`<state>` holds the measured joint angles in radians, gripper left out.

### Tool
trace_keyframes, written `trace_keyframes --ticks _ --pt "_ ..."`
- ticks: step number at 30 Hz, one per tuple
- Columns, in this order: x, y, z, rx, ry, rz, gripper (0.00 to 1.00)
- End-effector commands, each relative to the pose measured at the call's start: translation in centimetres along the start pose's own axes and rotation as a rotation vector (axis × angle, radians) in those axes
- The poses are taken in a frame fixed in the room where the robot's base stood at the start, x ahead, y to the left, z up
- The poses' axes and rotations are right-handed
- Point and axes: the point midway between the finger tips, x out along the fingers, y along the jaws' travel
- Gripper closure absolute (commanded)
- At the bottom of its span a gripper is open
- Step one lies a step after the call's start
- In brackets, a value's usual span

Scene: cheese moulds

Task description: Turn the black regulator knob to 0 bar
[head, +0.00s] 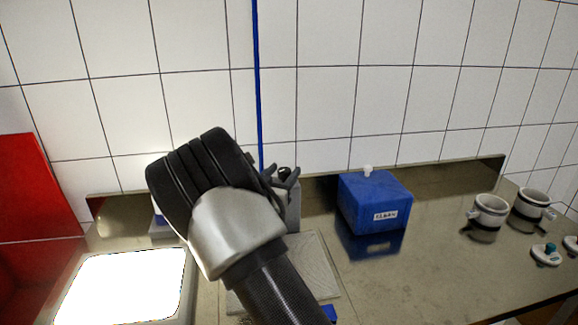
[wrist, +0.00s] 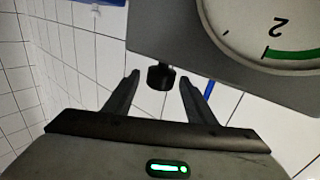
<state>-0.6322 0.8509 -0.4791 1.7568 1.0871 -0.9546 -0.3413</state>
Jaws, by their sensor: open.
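The black regulator knob (wrist: 160,77) sticks out from the edge of a grey regulator box (wrist: 165,30) in the wrist view. My gripper (wrist: 158,84) is open, with one finger on each side of the knob and a visible gap on both sides. A round white gauge (wrist: 262,22) on the box shows a "2" and part of a green arc; its needle is not visible. In the head view my gripper (head: 284,174) is at the top of the grey box (head: 293,208), and my arm hides much of the box. A dark bit of the knob (head: 284,170) shows between the fingers.
A blue tube (head: 258,80) runs down the tiled wall behind. A blue box (head: 370,206) stands right of the regulator. Two cup-like moulds (head: 489,205) and two small lids (head: 546,256) are at the far right. A bright white tray (head: 120,288) is at left.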

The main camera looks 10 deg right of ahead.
Motion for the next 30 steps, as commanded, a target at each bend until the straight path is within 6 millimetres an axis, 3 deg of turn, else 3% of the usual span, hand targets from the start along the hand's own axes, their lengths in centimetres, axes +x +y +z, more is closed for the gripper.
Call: trace_keyframes --ticks 3,9,20,27,30 --pt "2.3 0.1 0.0 -0.001 0.002 0.001 0.49" --pt "4.5 0.0 0.0 -0.001 0.001 0.0 0.49" --pt "5.0 0.0 0.0 0.0 0.0 -0.001 0.49" --pt "4.9 0.0 0.0 0.0 0.0 -0.001 0.88" --pt "4.9 0.0 0.0 0.0 0.0 -0.001 0.9"
